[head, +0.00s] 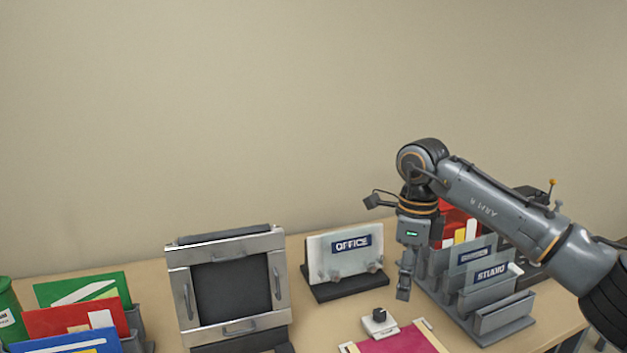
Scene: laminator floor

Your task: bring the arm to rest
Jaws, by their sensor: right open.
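My right arm comes in from the right edge, with its forearm slanting up to a raised joint and the wrist hanging down. My right gripper (404,284) points downward above the table (310,322), between the OFFICE sign stand and the grey sorter. It is open and nothing shows in it. The fingers appear nearly edge-on and small. My left gripper is not in view.
The OFFICE stand (345,262) is left of the gripper; the grey sorter (480,309) with a STUDIO label is close on its right. A framed dark panel (230,290), colored folders (75,318), a green bin (10,318) and a magenta sheet (405,341) are also there.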

